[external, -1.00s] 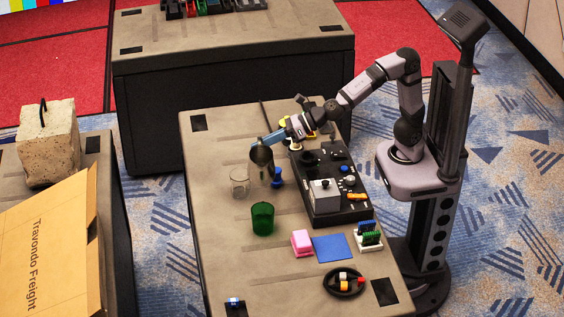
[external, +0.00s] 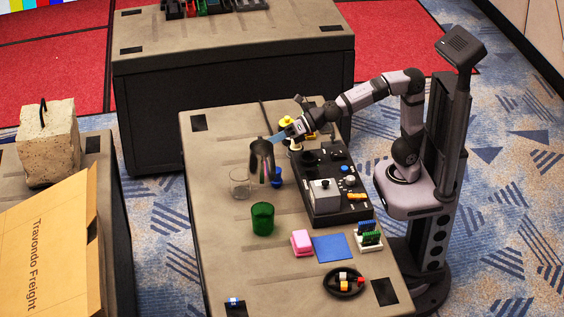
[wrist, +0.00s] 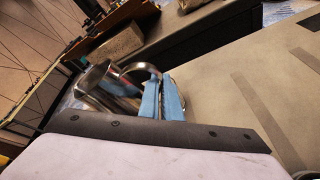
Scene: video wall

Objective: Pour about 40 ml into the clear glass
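The clear glass (external: 240,184) stands upright on the table (external: 222,240), left of centre in the external view. A shiny metal jug (external: 261,161) is held just above and to the right of the glass. My gripper (external: 277,138) has its blue fingers closed on the jug's handle. In the wrist view the fingers (wrist: 163,98) pinch the handle of the jug (wrist: 104,88), which is tilted there. In the external view the jug looks close to upright, with only a slight tilt. No liquid stream shows, and the glass contents cannot be made out.
A green cup (external: 262,218) stands in front of the glass. A blue object (external: 277,178) sits right of the jug. A black control panel (external: 325,190) lies to the right, with a pink block (external: 302,242) and blue square (external: 333,248) in front.

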